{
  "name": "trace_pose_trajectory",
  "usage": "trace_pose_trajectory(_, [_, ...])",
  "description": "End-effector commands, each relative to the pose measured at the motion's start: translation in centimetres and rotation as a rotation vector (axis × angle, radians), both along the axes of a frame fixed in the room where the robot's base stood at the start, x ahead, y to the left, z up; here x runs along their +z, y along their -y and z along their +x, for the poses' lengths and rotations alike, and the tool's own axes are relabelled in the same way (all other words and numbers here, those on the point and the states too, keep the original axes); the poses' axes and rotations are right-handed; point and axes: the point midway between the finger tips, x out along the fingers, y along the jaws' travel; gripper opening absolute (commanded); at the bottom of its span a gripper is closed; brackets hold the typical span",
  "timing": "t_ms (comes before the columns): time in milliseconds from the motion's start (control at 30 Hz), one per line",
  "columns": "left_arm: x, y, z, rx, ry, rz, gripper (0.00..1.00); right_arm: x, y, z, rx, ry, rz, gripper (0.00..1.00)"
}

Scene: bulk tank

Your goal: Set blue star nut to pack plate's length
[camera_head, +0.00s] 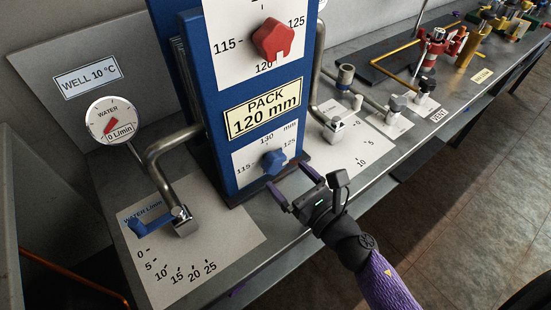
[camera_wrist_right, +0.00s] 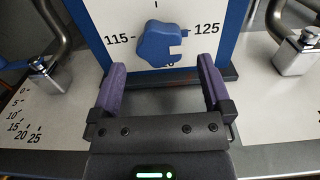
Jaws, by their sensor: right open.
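The blue star nut (camera_head: 273,162) sits on the white scale low on the blue post; it also shows in the right wrist view (camera_wrist_right: 155,44). The scale reads 115 at left, 130 mm at top and 125 at right; the bottom number is partly hidden by the nut. In the wrist view the nut's notch faces right, slightly downward. The pack plate (camera_head: 262,108) above it reads PACK 120 mm. My right gripper (camera_head: 289,180) is open and empty just in front of and below the nut, its fingers (camera_wrist_right: 162,66) spread and not touching it. My left gripper is not in view.
A red star nut (camera_head: 273,40) sits on an upper scale, its notch near 120. A blue water lever (camera_head: 151,224) and the water gauge (camera_head: 111,120) at 0 L/min are left. Valves (camera_head: 334,128) and pipes stand right of the post. The bench front edge is clear.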

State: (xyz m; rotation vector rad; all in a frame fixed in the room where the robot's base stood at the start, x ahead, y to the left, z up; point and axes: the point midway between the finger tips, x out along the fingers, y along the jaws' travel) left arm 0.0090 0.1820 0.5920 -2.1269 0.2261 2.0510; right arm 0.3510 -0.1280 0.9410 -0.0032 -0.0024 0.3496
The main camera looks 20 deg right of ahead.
Motion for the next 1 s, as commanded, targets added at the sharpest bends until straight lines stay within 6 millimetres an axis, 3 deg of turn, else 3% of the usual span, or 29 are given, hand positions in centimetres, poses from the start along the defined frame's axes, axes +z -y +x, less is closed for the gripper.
trace_pose_trajectory(100, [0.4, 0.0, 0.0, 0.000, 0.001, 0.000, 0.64, 0.2, -0.8, 2.3, 0.000, 0.002, 0.001, 1.00])
trace_pose_trajectory(233, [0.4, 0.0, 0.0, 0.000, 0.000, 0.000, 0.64, 0.0, -1.3, 3.7, -0.001, -0.002, 0.002, 1.00])
trace_pose_trajectory(600, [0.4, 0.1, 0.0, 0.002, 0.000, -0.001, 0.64, -0.1, -1.6, 4.4, -0.001, -0.003, 0.002, 0.98])
trace_pose_trajectory(1000, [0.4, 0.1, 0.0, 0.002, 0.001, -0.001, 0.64, -0.1, -1.6, 4.3, -0.001, -0.003, 0.003, 0.13])
